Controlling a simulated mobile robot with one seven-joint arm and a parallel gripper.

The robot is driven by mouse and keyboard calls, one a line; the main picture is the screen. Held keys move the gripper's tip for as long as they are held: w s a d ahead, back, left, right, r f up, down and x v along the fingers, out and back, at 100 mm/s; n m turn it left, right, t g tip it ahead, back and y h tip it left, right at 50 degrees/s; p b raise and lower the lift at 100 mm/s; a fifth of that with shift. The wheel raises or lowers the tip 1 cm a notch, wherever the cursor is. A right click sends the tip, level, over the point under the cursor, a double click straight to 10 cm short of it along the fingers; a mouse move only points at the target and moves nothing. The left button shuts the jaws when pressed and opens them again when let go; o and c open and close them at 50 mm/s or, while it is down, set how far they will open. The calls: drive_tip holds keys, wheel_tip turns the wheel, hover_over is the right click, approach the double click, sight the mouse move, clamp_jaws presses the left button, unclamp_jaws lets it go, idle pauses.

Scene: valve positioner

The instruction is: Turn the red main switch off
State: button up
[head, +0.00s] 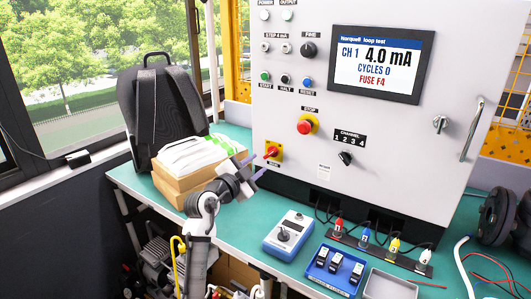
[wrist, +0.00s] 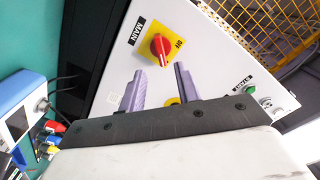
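The red main switch (head: 272,152) is a rotary knob on a yellow plate, low on the left of the grey cabinet front. In the wrist view the red knob (wrist: 160,46) shows whole, just beyond my fingertips, with a black MAIN label beside its plate. My gripper (head: 258,164) is close to the switch at its lower left in the head view. In the wrist view my gripper (wrist: 159,70) has its two purple fingers apart with nothing held between them. The fingers appear short of the knob, not around it. The exact gap is hard to tell.
A red stop button (head: 305,126) and a black channel knob (head: 345,158) sit right of the switch. A cardboard box (head: 180,190) with papers lies behind my arm. A blue calibrator (head: 290,233) and fuse tray (head: 335,270) stand on the green bench.

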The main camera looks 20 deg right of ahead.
sight(269, 155)
drive_tip(key=p+x, duration=0.1)
drive_tip(key=x, duration=0.6)
drive_tip(key=shift+w+p, duration=0.1)
drive_tip(key=shift+p, duration=0.2)
clamp_jaws()
